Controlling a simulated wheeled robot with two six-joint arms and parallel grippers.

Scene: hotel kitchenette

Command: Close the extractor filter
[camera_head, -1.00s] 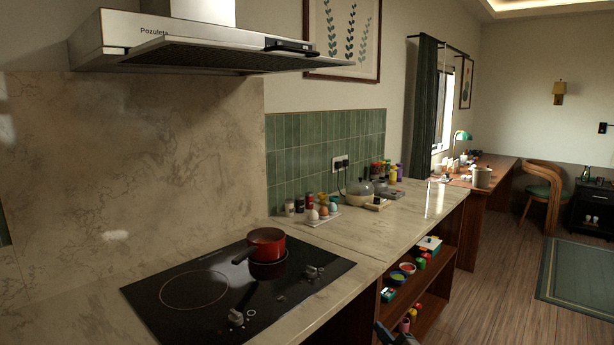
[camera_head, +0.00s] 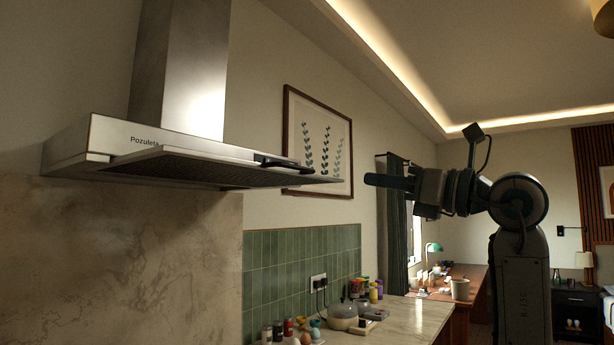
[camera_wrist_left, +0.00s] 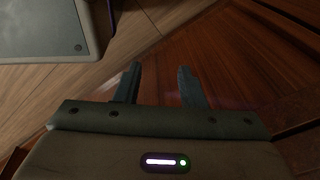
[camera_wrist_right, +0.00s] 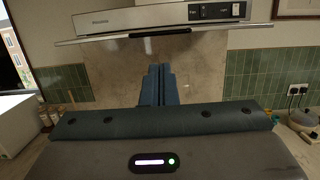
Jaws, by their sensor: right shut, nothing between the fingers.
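The steel extractor hood (camera_head: 110,135), marked "Pozuleta", hangs on the wall at the left of the head view. Its flat filter panel (camera_head: 215,170) sticks out forward from under the hood. The right wrist view shows the hood (camera_wrist_right: 130,20) and the panel's long front edge (camera_wrist_right: 110,38) ahead. My right gripper (camera_head: 367,180) is raised, shut and empty, to the right of the panel's tip and apart from it in the picture. Its closed fingers (camera_wrist_right: 158,68) point at the hood. My left gripper (camera_wrist_left: 157,72) is open and empty, over brown wood; it is not in the head view.
A framed picture (camera_head: 318,145) hangs behind the panel's tip. The air in front of the hood is clear.

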